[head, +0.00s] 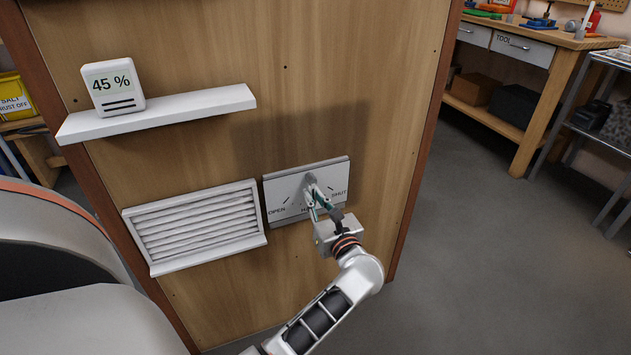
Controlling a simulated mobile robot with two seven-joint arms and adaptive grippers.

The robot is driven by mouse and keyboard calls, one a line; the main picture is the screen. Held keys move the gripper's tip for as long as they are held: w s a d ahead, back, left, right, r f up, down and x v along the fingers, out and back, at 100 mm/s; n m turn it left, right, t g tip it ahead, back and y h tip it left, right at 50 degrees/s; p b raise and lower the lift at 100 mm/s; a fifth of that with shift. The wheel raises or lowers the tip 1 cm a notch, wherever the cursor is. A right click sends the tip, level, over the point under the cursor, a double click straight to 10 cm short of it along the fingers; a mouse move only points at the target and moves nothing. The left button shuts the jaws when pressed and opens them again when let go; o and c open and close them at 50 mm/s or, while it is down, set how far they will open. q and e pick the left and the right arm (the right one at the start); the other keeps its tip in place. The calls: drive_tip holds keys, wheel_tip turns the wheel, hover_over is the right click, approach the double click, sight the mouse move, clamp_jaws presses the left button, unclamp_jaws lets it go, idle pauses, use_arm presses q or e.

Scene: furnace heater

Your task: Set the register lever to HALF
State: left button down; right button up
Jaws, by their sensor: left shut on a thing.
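The register lever's pale plate (283,184) is fixed on the wooden panel, with OPEN at its left, SHUT at its right, and a partly hidden label starting with "H" at the bottom. The lever (309,180) comes from a hub near the plate's top middle and is mostly covered by my gripper. My left gripper (320,199) is shut on the lever, its fingers slanting up to it from below right. The lever seems to point downward near the middle label; its exact angle is hidden. My right gripper is not in view.
A white louvred vent (196,226) sits left of the plate. A white shelf (190,106) above it holds a display (113,87) reading 45 %. The wooden panel (345,70) ends at a right edge, with open floor (480,230) beyond. A workbench (555,85) stands at back right.

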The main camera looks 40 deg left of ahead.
use_arm(q)
drive_tip(key=shift+f, duration=0.1)
idle(0.4)
drive_tip(key=c, duration=2.1)
unclamp_jaws()
drive_tip(key=shift+v, duration=3.8)
drive_tip(key=shift+w, duration=0.1)
